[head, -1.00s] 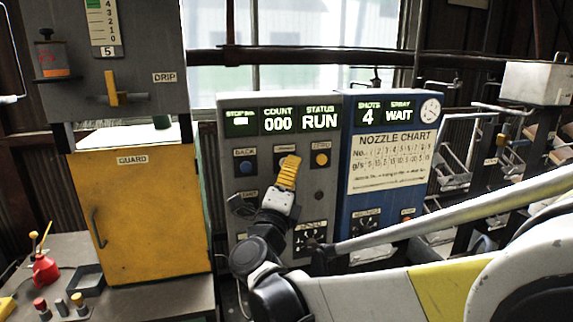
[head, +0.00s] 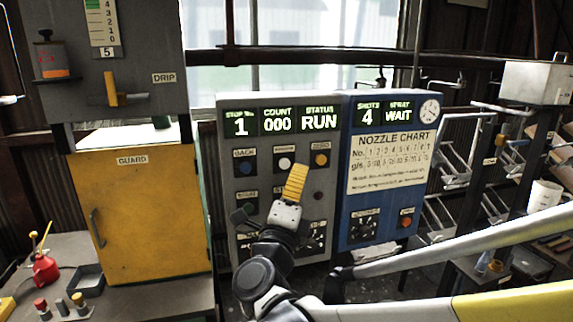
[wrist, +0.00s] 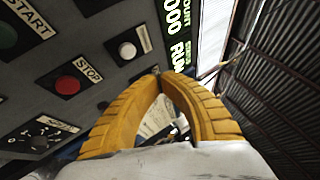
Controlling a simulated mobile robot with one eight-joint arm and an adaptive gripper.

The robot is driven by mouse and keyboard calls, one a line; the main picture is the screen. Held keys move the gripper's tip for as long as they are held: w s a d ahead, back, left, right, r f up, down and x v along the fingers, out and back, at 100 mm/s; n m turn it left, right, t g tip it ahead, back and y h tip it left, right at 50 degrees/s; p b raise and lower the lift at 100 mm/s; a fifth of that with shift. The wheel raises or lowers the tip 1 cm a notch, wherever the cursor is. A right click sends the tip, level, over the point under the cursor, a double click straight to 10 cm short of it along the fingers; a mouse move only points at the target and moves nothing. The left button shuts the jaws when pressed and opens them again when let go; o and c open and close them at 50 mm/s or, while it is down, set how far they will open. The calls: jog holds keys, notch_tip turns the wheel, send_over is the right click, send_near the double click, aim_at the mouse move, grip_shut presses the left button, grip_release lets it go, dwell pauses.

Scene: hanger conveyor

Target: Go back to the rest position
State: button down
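My gripper (head: 299,168) is in front of the grey control panel (head: 232,215), with its yellow fingers pointing up, just below the white button (head: 284,163). In the wrist view, the fingertips of my gripper (wrist: 157,76) meet, with nothing seen between them. A white button (wrist: 127,50) shows beyond the fingers, apart from them. The panel's displays read stop number 1, count 000 and status RUN. My arm reaches in from the lower right and hides part of the panel's lower dials.
A blue panel (head: 350,205) with a nozzle chart stands right of the grey one. A yellow guard cabinet (head: 140,220) and a bench (head: 125,300) with a red oil can (head: 45,269) are at left. Hanging racks (head: 455,165) fill the right side.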

dwell(0.4)
jog(key=s+d+f+n+g+y, duration=0.3)
jog(key=s+d+f+n+g, duration=0.4)
jog(key=s+f+n, duration=0.4)
jog(key=s+d+f+n+g+y, duration=0.2)
jog(key=s+d+f+n+g, duration=0.5)
jog(key=s+d+f+n, duration=0.2)
jog(key=s+f+n, duration=0.2)
jog(key=s+n, duration=0.2)
jog(key=shift+s+d+f+y, duration=0.2)
jog(key=shift+d+f+y, duration=0.1)
jog(key=shift+d+y, duration=0.1)
dwell(1.5)
